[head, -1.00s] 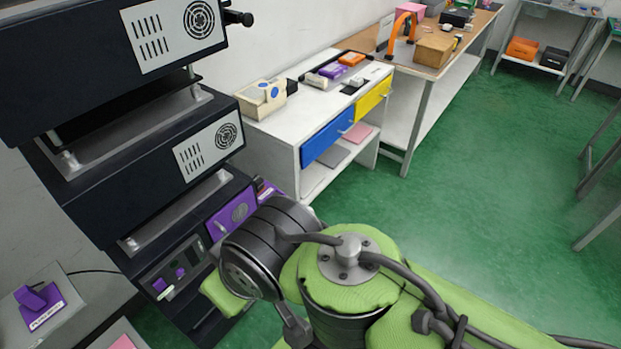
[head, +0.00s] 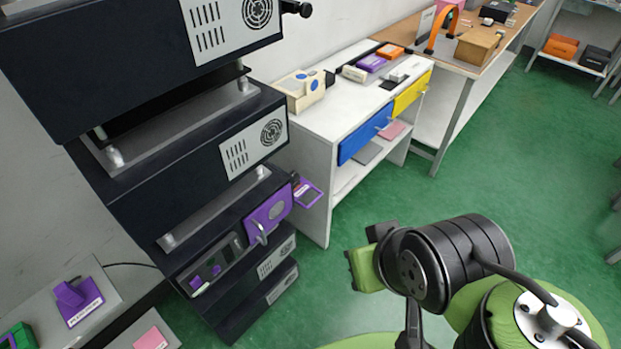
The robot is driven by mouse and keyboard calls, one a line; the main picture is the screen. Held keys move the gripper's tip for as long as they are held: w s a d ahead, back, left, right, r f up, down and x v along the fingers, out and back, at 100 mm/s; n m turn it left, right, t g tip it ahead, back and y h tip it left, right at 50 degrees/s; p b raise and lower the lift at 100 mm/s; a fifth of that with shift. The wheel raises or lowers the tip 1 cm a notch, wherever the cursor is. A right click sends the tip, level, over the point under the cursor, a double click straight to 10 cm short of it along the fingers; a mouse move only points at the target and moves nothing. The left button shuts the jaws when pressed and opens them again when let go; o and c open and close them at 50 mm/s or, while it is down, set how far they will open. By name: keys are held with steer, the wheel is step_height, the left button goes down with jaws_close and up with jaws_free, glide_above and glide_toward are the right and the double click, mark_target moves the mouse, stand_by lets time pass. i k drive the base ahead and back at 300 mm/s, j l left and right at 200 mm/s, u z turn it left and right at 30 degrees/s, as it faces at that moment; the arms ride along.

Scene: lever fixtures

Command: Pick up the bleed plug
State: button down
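I cannot tell for certain which thing is the bleed plug. A dark rack unit has a purple panel (head: 268,213) with a silver handle, and left of it a recessed bay (head: 212,268) with small purple parts and a thin pale piece. A purple frame (head: 308,193) juts from the rack's right side. The end of my arm, black with green pads, is right of the rack over the green floor. My gripper (head: 366,258) seems to be at its left end, apart from the rack; its fingers cannot be made out.
A white cabinet (head: 345,117) with blue and yellow drawers stands behind the rack. A low grey bench at lower left holds a purple labelled fixture (head: 78,300) and a pink block (head: 150,339). Green floor is free to the right.

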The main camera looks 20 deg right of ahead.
mark_target(296, 184)
steer(key=i+l+u, duration=0.15)
steer(key=u, duration=0.3)
steer(key=i+l+u, duration=0.15)
steer(key=u, duration=0.25)
steer(key=l+u, duration=0.3)
steer(key=u, duration=0.15)
steer(key=i+l+u, duration=0.1)
steer(key=l+u, duration=0.2)
steer(key=u, duration=0.15)
steer(key=l+u, duration=0.25)
steer(key=u, duration=0.15)
